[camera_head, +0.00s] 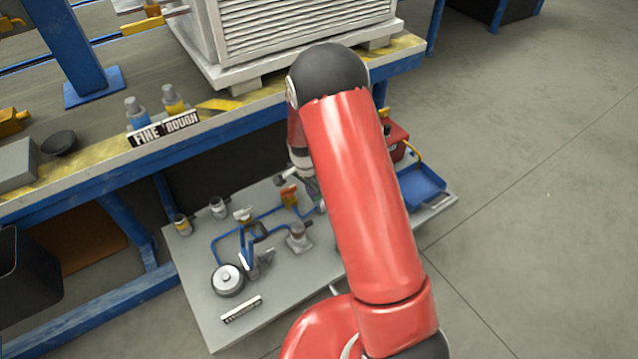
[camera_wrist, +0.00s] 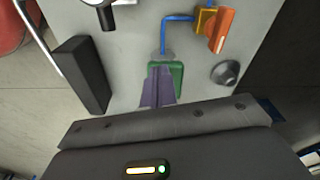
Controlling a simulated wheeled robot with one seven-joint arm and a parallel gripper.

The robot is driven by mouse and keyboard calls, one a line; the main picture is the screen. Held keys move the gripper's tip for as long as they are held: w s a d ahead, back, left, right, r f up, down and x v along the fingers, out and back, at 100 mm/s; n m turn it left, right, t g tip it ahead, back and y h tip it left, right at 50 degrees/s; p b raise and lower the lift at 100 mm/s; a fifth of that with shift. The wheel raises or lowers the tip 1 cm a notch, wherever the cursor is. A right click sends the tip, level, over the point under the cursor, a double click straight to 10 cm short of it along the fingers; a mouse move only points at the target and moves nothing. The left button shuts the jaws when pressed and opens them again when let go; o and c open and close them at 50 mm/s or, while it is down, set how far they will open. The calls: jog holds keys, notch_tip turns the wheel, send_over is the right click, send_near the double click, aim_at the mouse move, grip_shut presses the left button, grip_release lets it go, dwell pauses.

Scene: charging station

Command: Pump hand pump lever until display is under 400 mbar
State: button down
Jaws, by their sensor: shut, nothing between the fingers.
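A blue upright part with a dark handle (camera_head: 250,242), possibly the hand pump and its lever, stands on the grey board (camera_head: 205,320) in the head view. I cannot identify the pump for certain. No pressure reading is legible in either view. My gripper, mostly hidden behind my red arm in the head view, is over the board. In the wrist view its purplish fingers (camera_wrist: 158,88) are together and empty. They overlap a green part (camera_wrist: 178,78) at the end of a blue pipe; I cannot tell if they touch it.
An orange valve handle (camera_wrist: 222,30), a round grey fitting (camera_wrist: 225,73) and a black block (camera_wrist: 81,74) surround the fingers. A round disc (camera_head: 228,280) and blue tray (camera_head: 420,188) are on the board. The blue-framed workbench (camera_head: 215,122) stands behind; floor at right is clear.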

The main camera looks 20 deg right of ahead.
jog(key=shift+s+a, duration=0.15)
jog(key=shift+a, duration=0.1)
jog(key=shift+r, duration=0.15)
notch_tip(320, 180, up, 8)
jog(key=shift+s+a+f, duration=0.2)
jog(key=shift+a, duration=0.15)
dwell(0.5)
dwell(0.4)
